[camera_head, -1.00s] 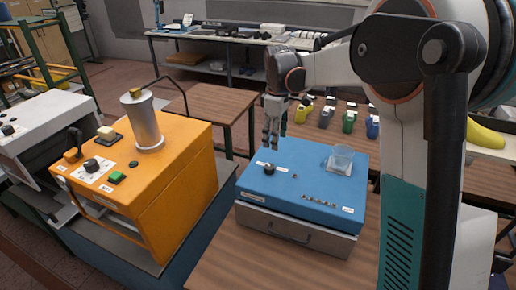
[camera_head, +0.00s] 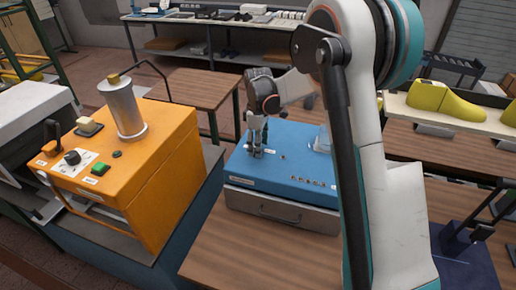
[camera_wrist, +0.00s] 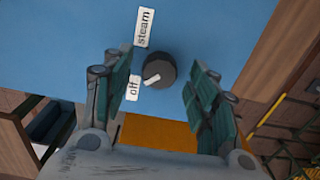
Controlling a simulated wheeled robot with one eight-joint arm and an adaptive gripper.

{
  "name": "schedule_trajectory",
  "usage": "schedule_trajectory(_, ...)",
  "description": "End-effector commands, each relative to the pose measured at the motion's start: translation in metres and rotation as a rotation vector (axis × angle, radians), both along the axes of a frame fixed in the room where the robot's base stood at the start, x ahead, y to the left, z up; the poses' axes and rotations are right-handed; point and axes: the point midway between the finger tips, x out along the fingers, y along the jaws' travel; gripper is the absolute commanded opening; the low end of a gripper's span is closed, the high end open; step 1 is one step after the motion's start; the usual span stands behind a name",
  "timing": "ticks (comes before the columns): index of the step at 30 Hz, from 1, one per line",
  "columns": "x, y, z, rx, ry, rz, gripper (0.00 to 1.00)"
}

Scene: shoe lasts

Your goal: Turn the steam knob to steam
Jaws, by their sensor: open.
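The steam knob (camera_wrist: 160,70) is a dark round knob on the top of the blue box (camera_head: 290,160). In the wrist view its white pointer mark is turned towards the "off" label (camera_wrist: 132,87). The "steam" label (camera_wrist: 144,28) lies above it in that view. My gripper (camera_wrist: 163,64) is open, with one teal-padded finger on each side of the knob and gaps visible between.
An orange machine (camera_head: 165,170) with a metal cylinder (camera_head: 125,110) stands to the left. A clear cup (camera_head: 323,139) on the blue box is partly behind my arm. Yellow lasts (camera_head: 440,98) lie on a bench at the right. The wooden table in front is clear.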

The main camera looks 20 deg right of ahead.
Motion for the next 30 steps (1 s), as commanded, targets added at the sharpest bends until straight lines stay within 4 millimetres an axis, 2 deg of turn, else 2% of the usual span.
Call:
schedule_trajectory(6,0.0000,0.0000,-0.0145,0.000,0.000,0.000,0.53)
schedule_trajectory(14,-0.0001,0.0001,-0.0153,0.000,0.000,0.000,0.53)
schedule_trajectory(15,-0.0001,0.0001,-0.0152,0.000,0.000,0.000,0.49)
schedule_trajectory(20,0.0000,0.0000,-0.0151,0.000,0.000,0.000,0.13)
schedule_trajectory(21,0.0000,0.0000,-0.0151,0.000,0.000,0.000,0.09)
schedule_trajectory(30,0.0000,0.0000,-0.0153,0.000,0.000,-0.020,0.09)
